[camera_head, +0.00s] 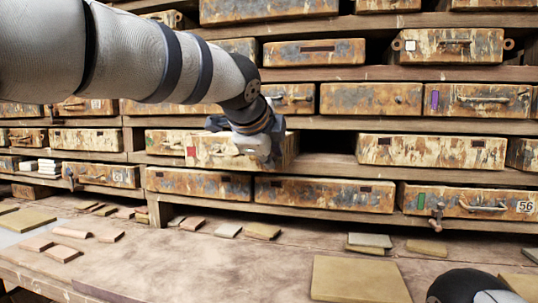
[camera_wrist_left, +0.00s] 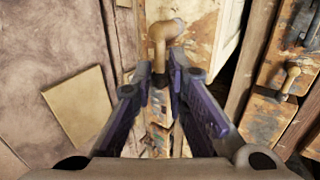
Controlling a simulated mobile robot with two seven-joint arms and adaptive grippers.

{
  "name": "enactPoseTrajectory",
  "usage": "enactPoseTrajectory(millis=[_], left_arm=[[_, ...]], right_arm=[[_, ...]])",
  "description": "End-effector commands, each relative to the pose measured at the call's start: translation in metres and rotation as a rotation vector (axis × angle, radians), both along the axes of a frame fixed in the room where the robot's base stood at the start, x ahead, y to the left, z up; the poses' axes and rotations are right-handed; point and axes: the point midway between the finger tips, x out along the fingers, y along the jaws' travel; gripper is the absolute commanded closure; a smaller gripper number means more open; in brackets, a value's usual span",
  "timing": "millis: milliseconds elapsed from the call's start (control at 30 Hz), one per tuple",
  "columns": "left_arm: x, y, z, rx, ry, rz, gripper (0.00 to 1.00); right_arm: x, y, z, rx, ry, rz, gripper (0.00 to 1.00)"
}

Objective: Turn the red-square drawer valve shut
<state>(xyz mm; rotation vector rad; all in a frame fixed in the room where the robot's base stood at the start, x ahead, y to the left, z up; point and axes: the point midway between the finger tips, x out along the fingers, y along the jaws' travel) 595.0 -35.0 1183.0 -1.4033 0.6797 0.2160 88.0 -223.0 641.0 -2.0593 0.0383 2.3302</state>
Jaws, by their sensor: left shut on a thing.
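The red-square drawer (camera_head: 217,156) is a rusty, pale-flecked box on the middle shelf in the head view, with a red square (camera_head: 191,151) on its front. It juts out a little from the shelf. My left arm comes down from the upper left, and my left gripper (camera_head: 262,150) is at the right part of this drawer's front, hiding its valve there. In the left wrist view the tan, bent valve (camera_wrist_left: 160,48) rises between the fingers of my left gripper (camera_wrist_left: 163,82), which are shut on its lower part. My right gripper is not in view.
Other rusty drawers surround it, including a green-marked drawer (camera_head: 470,203) with a valve at lower right. An open gap (camera_head: 328,139) lies right of the red-square drawer. Below, the worktop (camera_head: 200,255) holds loose tiles and a large tan slab (camera_head: 358,280).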

Motion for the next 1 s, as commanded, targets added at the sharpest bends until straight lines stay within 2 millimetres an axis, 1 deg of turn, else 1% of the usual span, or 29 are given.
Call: enactPoseTrajectory(millis=[233,267,300,567,667,767,900,1000], left_arm=[[0.0,0.001,0.0,0.002,0.0,0.001,1.0],[0.0,0.001,-0.001,0.002,0.0,0.001,0.82],[0.0,0.001,-0.001,0.001,0.001,0.002,0.73],[0.0,0.0,0.0,0.0,0.001,0.0,0.72],[-0.004,0.002,0.004,0.0,-0.001,0.001,0.72],[-0.02,0.007,0.016,0.001,-0.004,0.0,0.72],[-0.052,0.017,0.037,0.0,-0.003,0.0,0.72],[-0.071,0.023,0.051,0.0,-0.003,0.001,0.72]], right_arm=[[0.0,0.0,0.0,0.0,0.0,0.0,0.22],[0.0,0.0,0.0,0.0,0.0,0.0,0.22],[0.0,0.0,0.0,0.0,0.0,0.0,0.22],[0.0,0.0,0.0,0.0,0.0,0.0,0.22],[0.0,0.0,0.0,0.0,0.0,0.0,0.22],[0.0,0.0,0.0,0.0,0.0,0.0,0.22],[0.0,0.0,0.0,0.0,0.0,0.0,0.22],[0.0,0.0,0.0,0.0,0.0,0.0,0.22]])
